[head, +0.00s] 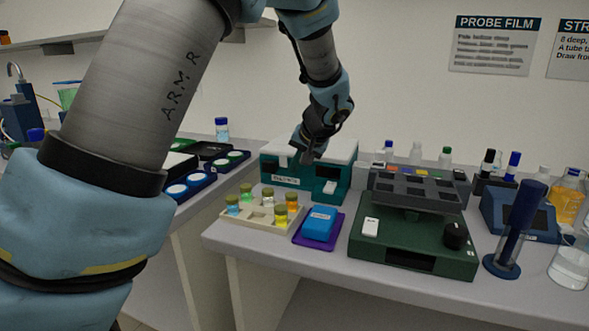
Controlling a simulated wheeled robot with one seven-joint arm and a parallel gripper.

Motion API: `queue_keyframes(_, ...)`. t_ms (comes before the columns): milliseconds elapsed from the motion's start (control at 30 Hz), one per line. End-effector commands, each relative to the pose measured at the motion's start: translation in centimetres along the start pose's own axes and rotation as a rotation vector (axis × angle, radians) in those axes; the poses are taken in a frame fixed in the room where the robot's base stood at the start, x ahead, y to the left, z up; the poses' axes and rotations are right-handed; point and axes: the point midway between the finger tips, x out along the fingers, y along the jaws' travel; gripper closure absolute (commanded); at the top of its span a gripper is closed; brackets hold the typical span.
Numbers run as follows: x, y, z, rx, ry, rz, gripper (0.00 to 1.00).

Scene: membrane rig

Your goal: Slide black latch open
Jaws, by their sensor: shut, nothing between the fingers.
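A teal box (341,178) with a white lid (343,150) stands at the back of the bench. Its front carries a label (286,181) and a white piece (330,187). My gripper (307,158) points down at the front edge of this lid, and its fingers are shut with nothing between them. Whether the fingertips touch the box I cannot tell. I cannot make out a black latch clearly; the dark gripper covers part of the box's front edge.
A vial rack (262,215) and a blue block on a purple tray (308,241) stand in front of the box. A dark green machine (418,241) is to the right. Blue trays (190,186) lie left. My arm crosses the left side.

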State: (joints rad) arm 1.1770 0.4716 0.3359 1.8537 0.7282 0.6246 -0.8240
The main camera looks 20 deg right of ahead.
Motion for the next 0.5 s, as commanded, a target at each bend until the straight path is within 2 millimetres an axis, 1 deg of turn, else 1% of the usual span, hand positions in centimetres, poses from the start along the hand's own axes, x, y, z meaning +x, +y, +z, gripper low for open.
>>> queue_keyframes(33,-0.7,0.1,0.0,-0.001,0.003,0.002,1.0)
queue_keyframes(267,-4.0,0.2,0.0,0.0,0.004,0.004,1.0)
queue_keyframes(500,-7.9,0.2,0.0,0.0,0.004,0.004,1.0)
